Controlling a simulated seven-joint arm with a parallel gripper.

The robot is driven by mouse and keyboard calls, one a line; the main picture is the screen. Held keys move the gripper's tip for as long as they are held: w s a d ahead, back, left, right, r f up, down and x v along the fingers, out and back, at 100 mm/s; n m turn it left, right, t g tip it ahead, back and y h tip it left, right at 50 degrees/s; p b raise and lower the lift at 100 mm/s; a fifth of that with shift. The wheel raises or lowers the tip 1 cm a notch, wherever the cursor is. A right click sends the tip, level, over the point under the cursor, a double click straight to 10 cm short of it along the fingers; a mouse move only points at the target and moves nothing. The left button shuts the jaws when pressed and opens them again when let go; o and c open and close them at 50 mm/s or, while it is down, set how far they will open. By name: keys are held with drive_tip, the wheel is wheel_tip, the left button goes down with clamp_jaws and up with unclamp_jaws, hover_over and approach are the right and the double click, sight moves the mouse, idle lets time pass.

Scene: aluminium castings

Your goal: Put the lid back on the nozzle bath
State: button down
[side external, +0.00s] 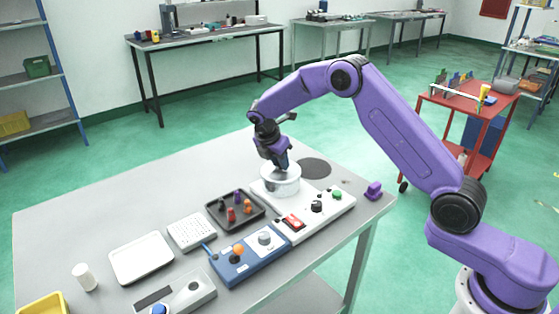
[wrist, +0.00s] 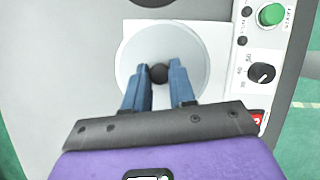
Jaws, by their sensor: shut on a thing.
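The nozzle bath (side external: 282,188) is a white round pot on the white panel unit, at the middle of the side view. My gripper (side external: 281,165) points down at its top. In the wrist view my gripper (wrist: 160,74) has its two blue fingers on either side of a black knob (wrist: 158,74), shut on it. The knob belongs to the pale round lid (wrist: 160,40). The lid is at or just above the bath's top; I cannot tell whether it is seated. The fingers hide part of the lid, and my gripper hides the knob in the side view.
The white panel (side external: 325,205) has a red switch (side external: 293,222), a black dial (side external: 316,207) and a green button (side external: 336,195). A dark tray (side external: 213,214) with small coloured pieces stands left of the bath. A dark disc (side external: 314,168) lies behind it. The table's far left is clear.

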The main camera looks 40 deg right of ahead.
drive_tip(key=shift+c, duration=1.9)
unclamp_jaws()
drive_tip(key=shift+r, duration=3.5)
